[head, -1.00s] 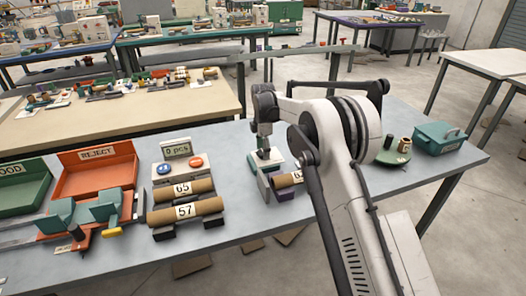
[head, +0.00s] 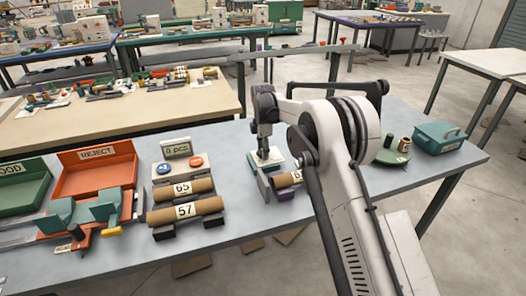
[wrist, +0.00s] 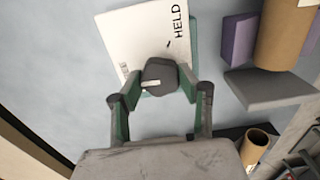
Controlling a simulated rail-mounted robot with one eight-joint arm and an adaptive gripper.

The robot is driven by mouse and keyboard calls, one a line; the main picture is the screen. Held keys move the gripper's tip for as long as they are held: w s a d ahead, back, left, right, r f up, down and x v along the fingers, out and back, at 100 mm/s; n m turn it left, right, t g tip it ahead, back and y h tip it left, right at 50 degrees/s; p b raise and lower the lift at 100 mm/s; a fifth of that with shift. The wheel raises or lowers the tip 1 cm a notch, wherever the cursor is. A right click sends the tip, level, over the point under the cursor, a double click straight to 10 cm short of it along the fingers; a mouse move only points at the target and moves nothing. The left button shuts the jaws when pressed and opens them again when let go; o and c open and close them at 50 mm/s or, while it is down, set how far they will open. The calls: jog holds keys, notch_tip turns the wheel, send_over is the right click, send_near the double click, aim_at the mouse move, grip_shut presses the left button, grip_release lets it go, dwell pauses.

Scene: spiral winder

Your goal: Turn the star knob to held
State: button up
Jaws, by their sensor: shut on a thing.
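The star knob (wrist: 160,74) is a dark grey knob with a short white mark on its left part in the wrist view. It sits on a white plate (wrist: 130,35) printed with HELD (wrist: 178,21) at the upper right and a small dark tick between that word and the knob. A second, smaller label (wrist: 124,68) at the plate's left edge is too small to read. The white mark lies toward the left, away from HELD. My gripper (wrist: 160,82) is shut on the knob, one finger each side. In the head view my gripper (head: 265,148) stands over the plate and hides the knob.
A purple block (wrist: 239,40) and a cardboard roll (wrist: 287,35) on a grey support stand right of the plate. Further left on the bench are rolls labelled 65 and 57 (head: 186,211), a button box (head: 178,167) and an orange REJECT tray (head: 98,178).

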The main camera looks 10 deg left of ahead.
jog(key=m+b, duration=0.3)
jog(key=m, duration=0.2)
jog(key=shift+f+m, duration=0.1)
jog(key=shift+m, duration=0.3)
jog(key=m+b, duration=0.2)
jog(key=m, duration=0.4)
jog(key=m+b, duration=0.1)
jog(key=m, duration=0.4)
jog(key=shift+m, duration=0.4)
jog(key=m, duration=0.5)
jog(key=shift+m+b, duration=0.3)
jog(key=shift+m, duration=0.1)
jog(key=o, duration=1.1)
jog(key=shift+o, duration=0.2)
notch_tip(320, 180, up, 12)
